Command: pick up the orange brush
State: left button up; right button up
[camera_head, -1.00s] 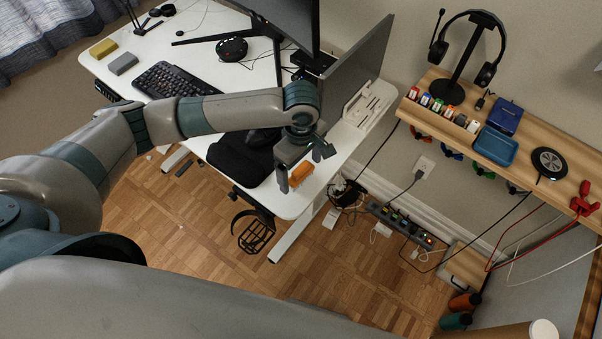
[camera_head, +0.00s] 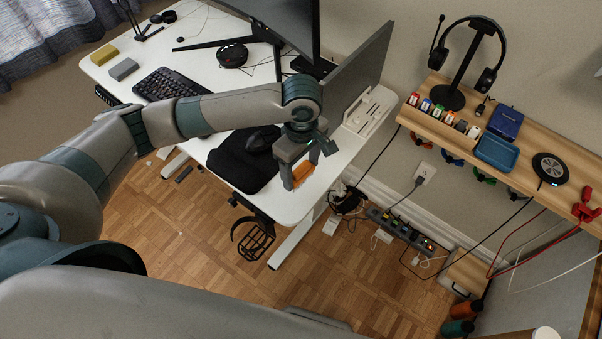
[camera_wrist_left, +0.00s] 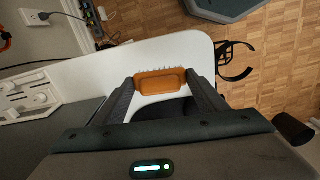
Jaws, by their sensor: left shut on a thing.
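The orange brush (camera_head: 302,172) is at the near right corner of the white desk (camera_head: 285,206), between the fingers of my left gripper (camera_head: 299,177). In the left wrist view the brush (camera_wrist_left: 160,82) lies across the space between both fingertips (camera_wrist_left: 160,86), with its bristles pointing to the top of the picture. The left gripper is shut on it. I cannot tell whether the brush touches the desk top. My right gripper is not in view.
A black mouse pad (camera_head: 236,163) with a mouse (camera_head: 262,139) lies left of the gripper. A black cup holder (camera_head: 256,240) hangs at the desk's front edge. A wooden shelf (camera_head: 446,134) is at the right.

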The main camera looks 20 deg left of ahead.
pick_arm(q)
jog(key=s+d+r, duration=0.3)
jog(key=d+r, duration=0.5)
jog(key=d, duration=0.3)
jog(key=shift+s+r+b, duration=0.15)
jog(key=shift+s+b, duration=0.15)
jog(key=shift+b, duration=0.15)
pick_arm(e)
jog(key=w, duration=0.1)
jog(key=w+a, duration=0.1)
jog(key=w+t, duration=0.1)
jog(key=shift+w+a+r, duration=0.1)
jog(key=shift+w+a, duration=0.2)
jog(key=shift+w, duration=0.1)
pick_arm(q)
jog(key=shift+o, duration=0.9)
jog(key=shift+c, duration=0.4)
jog(key=a+r+m, duration=0.3)
jog(key=a+m, duration=0.3)
jog(key=a, duration=0.2)
jog(key=s+a+r+m, duration=0.1)
jog(key=a+r+m, duration=0.2)
jog(key=a+m, duration=0.4)
jog(key=shift+a+r, duration=0.35)
jog(key=shift+a, duration=0.6)
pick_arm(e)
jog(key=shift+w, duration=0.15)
